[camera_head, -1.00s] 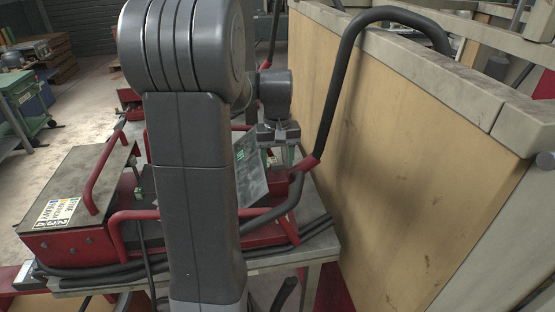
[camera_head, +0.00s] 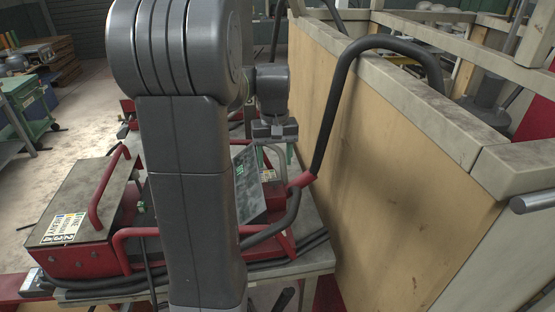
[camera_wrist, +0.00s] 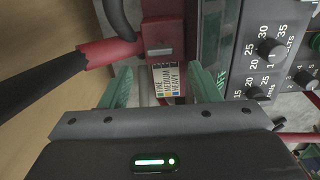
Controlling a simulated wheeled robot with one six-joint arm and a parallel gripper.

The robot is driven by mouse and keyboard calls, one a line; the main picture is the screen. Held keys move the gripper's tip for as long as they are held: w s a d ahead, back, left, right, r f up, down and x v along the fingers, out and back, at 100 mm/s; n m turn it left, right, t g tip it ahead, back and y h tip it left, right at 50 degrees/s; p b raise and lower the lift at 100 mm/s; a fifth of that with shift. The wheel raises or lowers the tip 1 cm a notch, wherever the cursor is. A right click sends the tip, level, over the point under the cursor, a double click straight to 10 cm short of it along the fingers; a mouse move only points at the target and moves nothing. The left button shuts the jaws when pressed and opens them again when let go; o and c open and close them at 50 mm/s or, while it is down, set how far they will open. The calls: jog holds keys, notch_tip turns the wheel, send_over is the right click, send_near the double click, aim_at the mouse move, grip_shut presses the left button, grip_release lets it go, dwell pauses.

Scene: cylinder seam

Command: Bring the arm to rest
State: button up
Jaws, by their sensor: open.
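My gripper (camera_head: 278,152) hangs pointing down from my dark grey arm, over the red equipment on the bench. In the wrist view, its two green fingers (camera_wrist: 162,82) are spread apart with nothing between them. Beyond the gap is a red panel with a white label (camera_wrist: 168,80) reading fine, medium, heavy. The label appears apart from the fingers, but the exact distance cannot be told. My upright arm link hides part of the bench in the head view.
A black hose (camera_head: 338,95) with a red end arches close right of my gripper, beside a tan wall panel (camera_head: 400,170). A knobbed control panel (camera_wrist: 270,50) is at right in the wrist view. A red machine (camera_head: 80,225) occupies the bench's left. Open floor (camera_head: 85,105) lies farther left.

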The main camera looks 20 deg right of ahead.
aim_at(275, 180)
jog(key=shift+d+r, duration=0.15)
jog(key=shift+r, duration=0.65)
jog(key=shift+f+b, duration=1.5)
jog(key=shift+f, duration=1.25)
jog(key=shift+s+f, duration=0.1)
